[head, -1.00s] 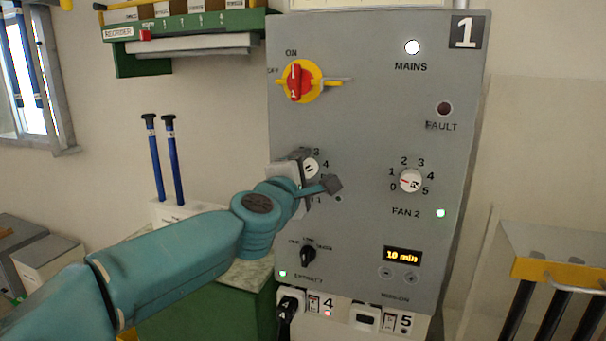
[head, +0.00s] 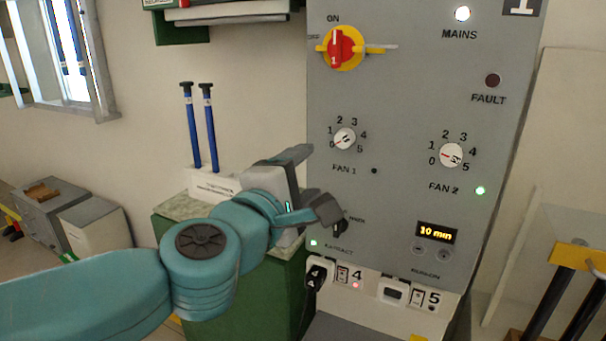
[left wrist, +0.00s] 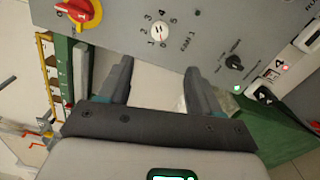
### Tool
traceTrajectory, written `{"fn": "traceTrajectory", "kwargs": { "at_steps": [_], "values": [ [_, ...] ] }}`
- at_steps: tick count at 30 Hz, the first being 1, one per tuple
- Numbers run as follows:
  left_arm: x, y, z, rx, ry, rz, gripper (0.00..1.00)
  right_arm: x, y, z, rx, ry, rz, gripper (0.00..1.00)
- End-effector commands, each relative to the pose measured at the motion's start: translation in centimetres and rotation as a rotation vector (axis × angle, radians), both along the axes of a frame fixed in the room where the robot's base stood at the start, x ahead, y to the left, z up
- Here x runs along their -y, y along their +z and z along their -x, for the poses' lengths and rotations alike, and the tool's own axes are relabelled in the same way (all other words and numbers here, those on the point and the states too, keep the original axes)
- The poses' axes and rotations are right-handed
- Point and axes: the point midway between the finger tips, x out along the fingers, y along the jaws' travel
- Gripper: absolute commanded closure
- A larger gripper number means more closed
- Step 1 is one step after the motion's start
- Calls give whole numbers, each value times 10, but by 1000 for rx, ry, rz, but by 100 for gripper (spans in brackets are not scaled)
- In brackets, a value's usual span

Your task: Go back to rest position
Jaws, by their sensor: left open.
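My left gripper (head: 318,178) is open and empty, in front of the lower left part of the grey control panel (head: 400,110). Its two fingers also show spread apart in the left wrist view (left wrist: 158,85). The FAN 1 knob (head: 344,139) is just above and right of the gripper, apart from it, with its pointer near 0. In the left wrist view the FAN 1 knob (left wrist: 160,32) lies beyond the fingers. The extract knob (head: 340,227) is partly hidden by a fingertip. My right gripper is not in view.
A red and yellow main switch (head: 341,48) juts from the panel. Sockets (head: 393,292) and a black plug (head: 316,275) are below. A green cabinet (head: 235,275) with two blue rods (head: 210,130) in a white holder stands left.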

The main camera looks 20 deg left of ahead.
Motion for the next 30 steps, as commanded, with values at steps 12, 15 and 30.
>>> {"fn": "traceTrajectory", "kwargs": {
  "at_steps": [12, 15, 30],
  "values": [
    [0, 0, 0, 0, 1, 0, 36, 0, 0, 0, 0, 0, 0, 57],
    [-9, -9, -8, -28, 25, -7, 36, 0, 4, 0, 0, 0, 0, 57],
    [-16, -378, -45, -785, -110, -432, 36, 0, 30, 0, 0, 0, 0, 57]
  ]
}}
